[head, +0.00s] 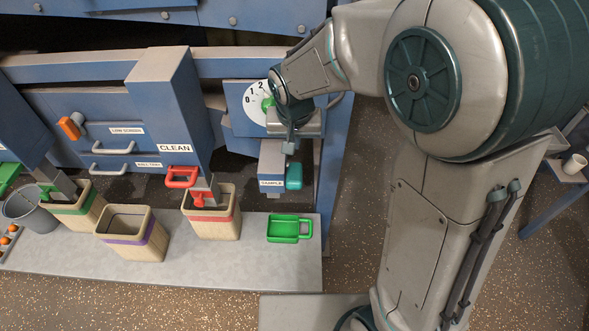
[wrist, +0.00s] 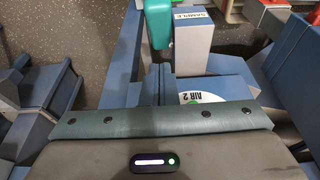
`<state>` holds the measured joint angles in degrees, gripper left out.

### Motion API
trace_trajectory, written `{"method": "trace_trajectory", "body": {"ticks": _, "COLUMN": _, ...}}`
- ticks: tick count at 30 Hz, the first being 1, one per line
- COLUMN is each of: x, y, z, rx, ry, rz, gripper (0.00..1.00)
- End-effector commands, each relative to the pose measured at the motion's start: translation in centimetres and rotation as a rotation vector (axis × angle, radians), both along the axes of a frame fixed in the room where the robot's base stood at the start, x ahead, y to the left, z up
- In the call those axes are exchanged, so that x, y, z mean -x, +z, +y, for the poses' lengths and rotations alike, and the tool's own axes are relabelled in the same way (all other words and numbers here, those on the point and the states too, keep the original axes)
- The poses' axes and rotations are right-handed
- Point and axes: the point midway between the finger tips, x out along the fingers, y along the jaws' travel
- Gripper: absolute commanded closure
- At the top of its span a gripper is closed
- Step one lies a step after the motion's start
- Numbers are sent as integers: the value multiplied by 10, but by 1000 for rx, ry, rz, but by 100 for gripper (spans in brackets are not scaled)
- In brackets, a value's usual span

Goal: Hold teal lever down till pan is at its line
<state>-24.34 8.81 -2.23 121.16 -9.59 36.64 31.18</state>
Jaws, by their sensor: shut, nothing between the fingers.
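The teal lever (head: 293,176) sticks out at the right side of the blue box labelled SAMPLE (head: 271,166). It also shows at the top of the wrist view (wrist: 158,24). The green pan (head: 284,229) with a handle lies on the grey bench below that box. No grain can be made out in it, and its fill line is too small to see. My gripper (head: 288,148) is shut and empty, just above the lever in the head view. Its fingers also show in the wrist view (wrist: 157,84), with a visible gap to the lever there.
A white dial (head: 256,102) is partly hidden behind my gripper. A red-banded bin (head: 213,226) stands left of the pan, below a red handle (head: 182,177). A purple-banded bin (head: 131,245) and a green-banded bin (head: 76,218) stand farther left. The bench front is clear.

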Motion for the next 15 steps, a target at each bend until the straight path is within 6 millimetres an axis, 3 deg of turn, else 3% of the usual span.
{"method": "trace_trajectory", "body": {"ticks": 12, "x": -19, "y": -73, "z": -1, "rx": 3, "ry": 0, "rz": 5, "gripper": 100}}
{"method": "trace_trajectory", "body": {"ticks": 15, "x": -15, "y": -87, "z": -1, "rx": 3, "ry": 2, "rz": 7, "gripper": 100}}
